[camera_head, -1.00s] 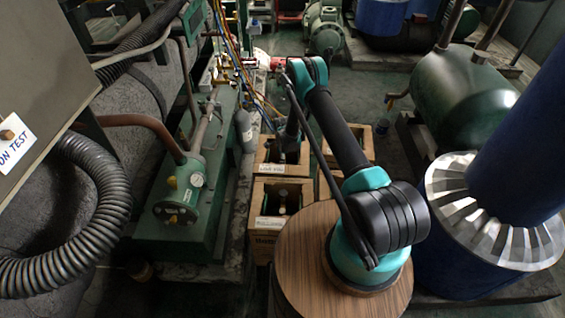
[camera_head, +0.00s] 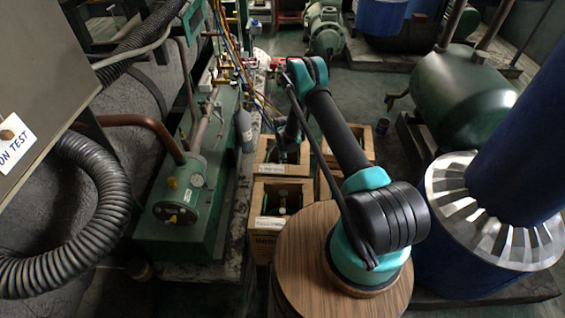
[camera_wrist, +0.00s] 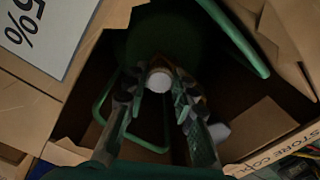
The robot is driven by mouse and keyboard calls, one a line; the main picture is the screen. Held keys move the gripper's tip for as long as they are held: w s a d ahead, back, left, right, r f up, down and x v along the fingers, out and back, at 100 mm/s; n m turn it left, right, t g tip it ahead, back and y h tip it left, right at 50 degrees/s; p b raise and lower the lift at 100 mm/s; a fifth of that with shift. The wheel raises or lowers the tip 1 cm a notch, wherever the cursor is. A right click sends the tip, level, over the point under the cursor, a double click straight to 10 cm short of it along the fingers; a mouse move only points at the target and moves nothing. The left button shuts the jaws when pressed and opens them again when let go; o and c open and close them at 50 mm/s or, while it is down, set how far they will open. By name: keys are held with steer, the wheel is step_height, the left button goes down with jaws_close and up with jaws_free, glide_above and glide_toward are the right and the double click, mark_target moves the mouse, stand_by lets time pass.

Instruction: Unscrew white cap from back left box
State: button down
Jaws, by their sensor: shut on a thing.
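The back left box (camera_head: 268,169) is an open cardboard box with a white label, in the middle of the head view. My gripper (camera_head: 281,155) reaches down into it from above. In the wrist view the box's dark inside surrounds a green cylinder (camera_wrist: 150,40) with green handle bars. The white cap (camera_wrist: 160,82) is a small round white disc between my two fingertips (camera_wrist: 159,92). The fingers are shut on the cap, one on each side. Shadow hides the cap's underside and whatever it sits on.
Another cardboard box (camera_head: 266,238) with a green cylinder stands in front. More boxes (camera_head: 363,137) stand to the right. A green machine (camera_head: 180,215) is at left, with a grey bottle (camera_head: 244,128) at its edge. A large blue drum (camera_head: 450,270) is at right.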

steer(key=shift+n, duration=0.6)
steer(key=shift+r, duration=2.55)
